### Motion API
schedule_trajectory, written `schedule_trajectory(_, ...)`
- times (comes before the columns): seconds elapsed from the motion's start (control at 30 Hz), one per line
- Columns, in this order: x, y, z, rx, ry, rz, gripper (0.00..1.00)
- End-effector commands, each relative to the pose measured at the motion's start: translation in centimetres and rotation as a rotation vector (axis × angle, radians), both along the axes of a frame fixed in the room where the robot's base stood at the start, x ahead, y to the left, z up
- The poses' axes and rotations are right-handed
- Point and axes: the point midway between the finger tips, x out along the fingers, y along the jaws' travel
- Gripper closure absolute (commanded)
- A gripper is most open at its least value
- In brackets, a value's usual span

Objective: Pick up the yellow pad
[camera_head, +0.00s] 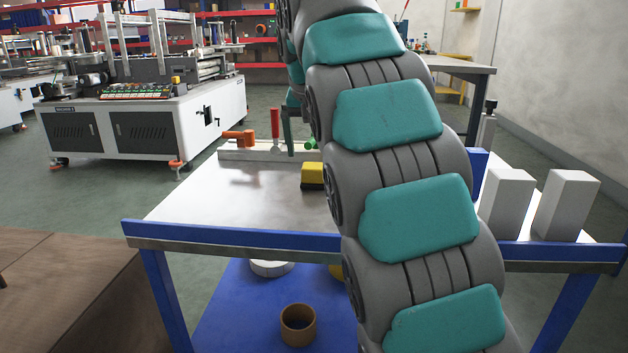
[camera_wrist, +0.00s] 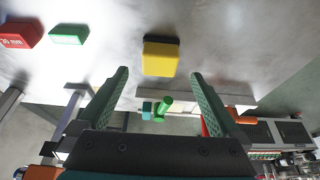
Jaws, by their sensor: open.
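The yellow pad (camera_head: 312,173) lies on the white tabletop (camera_head: 230,205), just left of my arm in the head view. It has a yellow top and a dark lower part. In the wrist view the yellow pad (camera_wrist: 160,60) shows at upper middle, with its dark side along the far edge. My gripper (camera_wrist: 159,73) is open and empty. In that picture its two teal fingers stand left and right of the pad's line, and the pad appears between and beyond the tips. They do not visibly touch it. In the head view my arm hides most of the gripper.
A rail along the table's far side holds an orange tool (camera_head: 240,138), a red handle (camera_head: 275,131) and a green cylinder (camera_head: 309,144). The wrist view shows a red block (camera_wrist: 20,35) and green block (camera_wrist: 68,35). White boxes (camera_head: 507,203) stand at right. The table's left side is clear.

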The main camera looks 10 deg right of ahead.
Motion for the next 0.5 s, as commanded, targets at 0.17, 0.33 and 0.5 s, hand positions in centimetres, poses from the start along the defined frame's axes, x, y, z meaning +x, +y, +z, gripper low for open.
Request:
schedule_trajectory(0.17, 0.6, -0.2, -1.4, 0.000, -0.001, 0.000, 0.00)
schedule_trajectory(0.33, 1.1, -0.4, -2.6, 0.000, 0.001, 0.000, 0.00)
schedule_trajectory(0.5, 2.1, -0.7, -4.9, 0.001, 0.002, -0.001, 0.00)
